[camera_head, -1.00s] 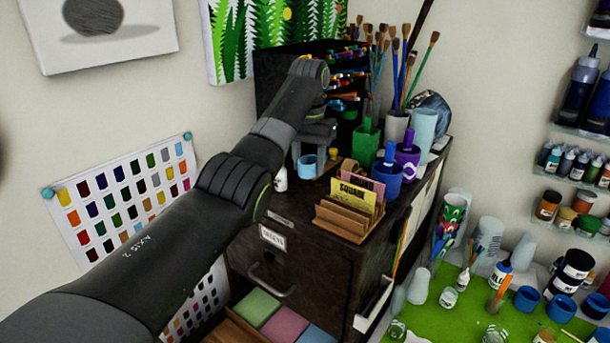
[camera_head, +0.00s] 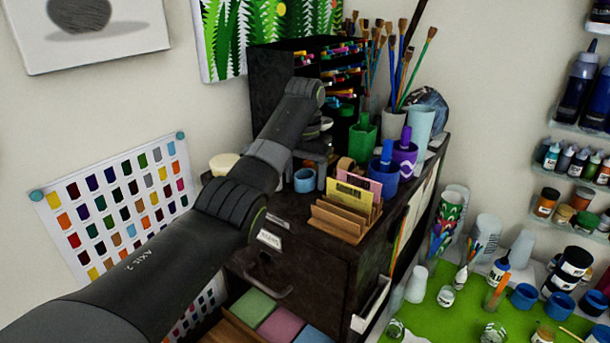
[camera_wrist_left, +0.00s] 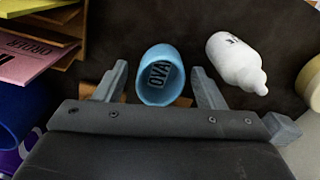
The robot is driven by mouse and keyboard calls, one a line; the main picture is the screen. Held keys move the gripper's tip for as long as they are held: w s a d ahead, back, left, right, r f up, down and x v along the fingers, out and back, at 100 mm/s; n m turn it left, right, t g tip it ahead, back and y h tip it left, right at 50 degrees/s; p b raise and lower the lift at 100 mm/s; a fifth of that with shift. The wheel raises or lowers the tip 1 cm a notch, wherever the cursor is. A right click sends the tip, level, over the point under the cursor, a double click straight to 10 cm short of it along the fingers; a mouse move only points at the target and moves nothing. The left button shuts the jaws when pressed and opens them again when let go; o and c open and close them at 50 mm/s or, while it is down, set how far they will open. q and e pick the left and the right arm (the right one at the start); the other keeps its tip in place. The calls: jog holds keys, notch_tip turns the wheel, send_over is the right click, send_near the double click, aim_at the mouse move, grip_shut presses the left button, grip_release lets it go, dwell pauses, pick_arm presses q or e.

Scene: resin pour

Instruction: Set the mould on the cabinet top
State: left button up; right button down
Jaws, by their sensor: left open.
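The mould is a small light blue cup (camera_head: 304,181) marked OVAL, near the front of the dark cabinet top (camera_head: 290,207). In the left wrist view the mould (camera_wrist_left: 161,76) is between the spread fingers of my left gripper (camera_wrist_left: 155,88), with dark surface around it. It appears to rest on the cabinet top; its base is hidden. My left gripper (camera_head: 312,160) is open around it, partly hidden by its own arm in the head view. My right gripper is not in view.
A wooden card holder (camera_head: 338,220), a blue pot (camera_head: 385,181) and brush cups stand to the right. A cream round thing (camera_head: 222,163) lies left of my arm.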

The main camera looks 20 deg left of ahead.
pick_arm(q)
jog(key=shift+r, duration=0.15)
jog(key=shift+r, duration=0.3)
notch_tip(320, 180, up, 11)
jog(key=shift+r, duration=0.15)
dwell(0.3)
